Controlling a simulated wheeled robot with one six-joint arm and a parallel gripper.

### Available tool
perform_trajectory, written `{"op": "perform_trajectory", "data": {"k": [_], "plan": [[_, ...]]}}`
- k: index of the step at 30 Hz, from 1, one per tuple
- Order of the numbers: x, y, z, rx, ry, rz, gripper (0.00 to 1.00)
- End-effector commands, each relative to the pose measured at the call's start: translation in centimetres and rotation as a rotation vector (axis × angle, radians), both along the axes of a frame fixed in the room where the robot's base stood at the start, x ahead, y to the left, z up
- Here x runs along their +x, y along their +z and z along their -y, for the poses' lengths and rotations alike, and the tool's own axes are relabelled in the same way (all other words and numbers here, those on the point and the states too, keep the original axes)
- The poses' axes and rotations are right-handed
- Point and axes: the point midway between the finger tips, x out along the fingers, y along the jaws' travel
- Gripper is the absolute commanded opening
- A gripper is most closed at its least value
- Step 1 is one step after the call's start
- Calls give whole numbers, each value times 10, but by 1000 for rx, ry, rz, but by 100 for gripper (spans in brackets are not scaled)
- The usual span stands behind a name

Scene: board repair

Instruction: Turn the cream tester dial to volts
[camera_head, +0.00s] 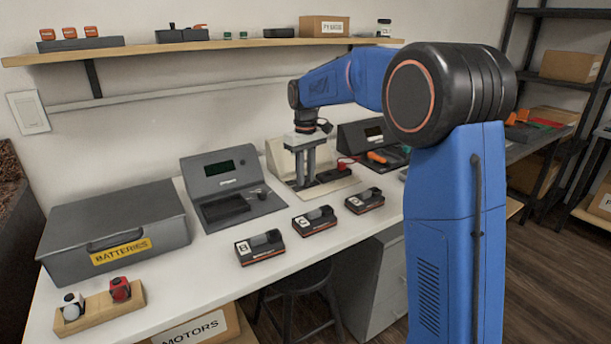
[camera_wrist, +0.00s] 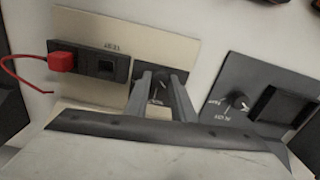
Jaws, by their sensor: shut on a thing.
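The cream tester (camera_head: 341,184) stands on the bench against the wall, and its cream panel (camera_wrist: 112,27) shows in the wrist view. Its dark dial (camera_wrist: 158,84) has a pale pointer line and small lettering below that I cannot read. My gripper (camera_head: 303,185) reaches down onto the panel. In the wrist view, my gripper (camera_wrist: 162,90) has its two fingers on either side of the dial, shut on it. The fingers hide part of the dial and its markings. A red plug (camera_wrist: 61,62) with a red lead sits in the dark socket strip left of the dial.
A grey tester (camera_head: 219,169) stands left of the cream one, a dark tester (camera_head: 360,134) to its right. Three small dark modules (camera_head: 261,247) lie in front. A grey batteries case (camera_head: 70,227) and a wooden holder (camera_head: 100,318) occupy the bench's left end. A shelf (camera_head: 150,48) runs above.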

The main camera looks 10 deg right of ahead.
Motion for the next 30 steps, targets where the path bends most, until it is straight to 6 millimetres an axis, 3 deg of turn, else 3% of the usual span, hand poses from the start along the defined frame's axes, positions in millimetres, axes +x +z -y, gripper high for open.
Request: {"op": "perform_trajectory", "data": {"k": [18, 30], "plan": [[0, 1, 1, 0, -560, 1, 0], [0, 1, 1, 0, -810, 1, 0]]}}
